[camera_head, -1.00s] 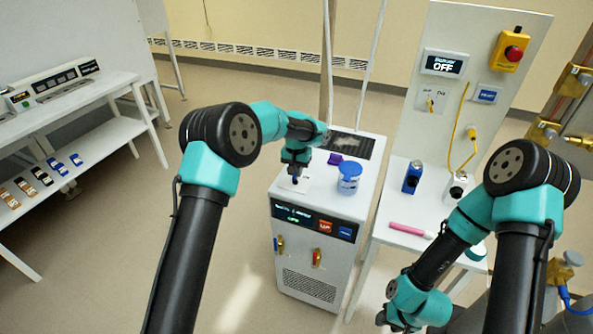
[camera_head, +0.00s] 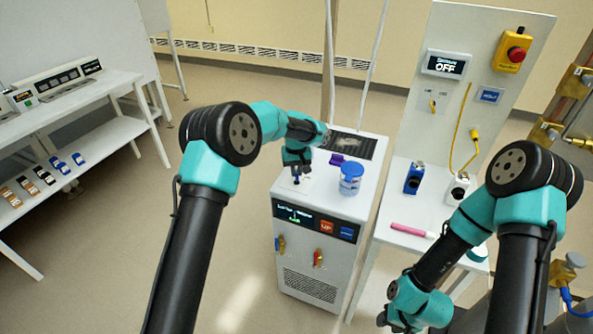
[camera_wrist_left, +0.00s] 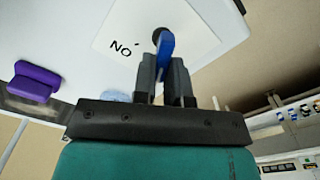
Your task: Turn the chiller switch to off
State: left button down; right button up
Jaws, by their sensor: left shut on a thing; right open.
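The chiller (camera_head: 316,235) is a white cabinet with a dark display panel on its front. Its switch has a blue handle (camera_wrist_left: 166,48) and sits on a white label plate (camera_wrist_left: 118,25) on the chiller's top. Printed letters that read "NO", upside down, show beside the handle in the left wrist view. My left gripper (camera_head: 296,180) is shut on the blue handle, and its fingers (camera_wrist_left: 166,75) stand on both sides of it. Any "off" mark is not visible. My right gripper (camera_head: 390,322) is open, low at the bottom of the head view, away from the chiller.
A white table (camera_head: 392,217) with a blue device (camera_head: 413,180) and pink tube (camera_head: 408,230) stands to the right.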

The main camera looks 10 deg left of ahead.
pick_arm(q)
jog(key=c, duration=1.2)
grip_release()
jog(key=shift+o, duration=0.2)
jog(key=shift+r, duration=0.1)
notch_tip(320, 180, up, 17)
jog(key=shift+r, duration=0.15)
